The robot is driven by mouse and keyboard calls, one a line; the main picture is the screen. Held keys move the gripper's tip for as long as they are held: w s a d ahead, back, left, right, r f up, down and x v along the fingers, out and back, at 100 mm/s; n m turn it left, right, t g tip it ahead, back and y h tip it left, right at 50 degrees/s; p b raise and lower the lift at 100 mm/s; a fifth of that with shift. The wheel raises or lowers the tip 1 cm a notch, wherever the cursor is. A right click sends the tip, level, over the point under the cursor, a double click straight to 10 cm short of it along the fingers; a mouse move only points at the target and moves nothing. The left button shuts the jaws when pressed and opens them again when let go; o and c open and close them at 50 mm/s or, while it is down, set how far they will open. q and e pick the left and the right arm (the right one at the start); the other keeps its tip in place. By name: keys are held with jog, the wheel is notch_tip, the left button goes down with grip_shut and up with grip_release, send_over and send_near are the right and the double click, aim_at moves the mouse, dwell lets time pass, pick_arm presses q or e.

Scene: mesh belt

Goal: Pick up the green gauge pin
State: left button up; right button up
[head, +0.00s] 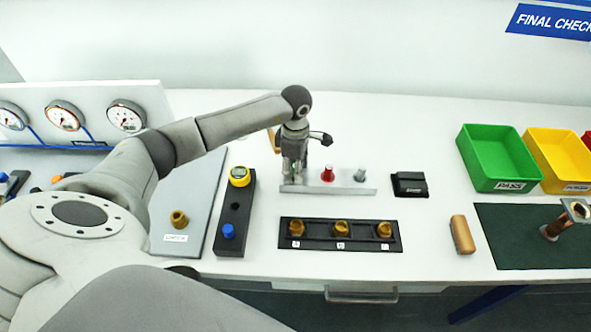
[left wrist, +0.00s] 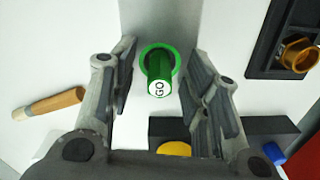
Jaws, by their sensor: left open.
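The green gauge pin (left wrist: 159,72) stands in a grey metal rack, its end marked "GO" facing the left wrist camera. A wider green collar rings its base. My left gripper (left wrist: 162,78) is open, with one finger on each side of the pin and visible gaps between. In the head view my left gripper (head: 293,168) points down over the left end of the rack (head: 345,188) and hides the green pin. My right gripper is not in view.
A red pin (head: 327,174) and a grey pin (head: 360,175) stand farther right on the rack. In front lies a black tray (head: 318,247) with several brass fittings. A wooden-handled tool (left wrist: 50,103) lies beside the gripper. A black block (head: 409,184) is to the right.

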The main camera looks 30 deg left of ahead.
pick_arm(q)
jog(key=shift+f, duration=0.1)
jog(key=shift+c, duration=0.3)
grip_shut()
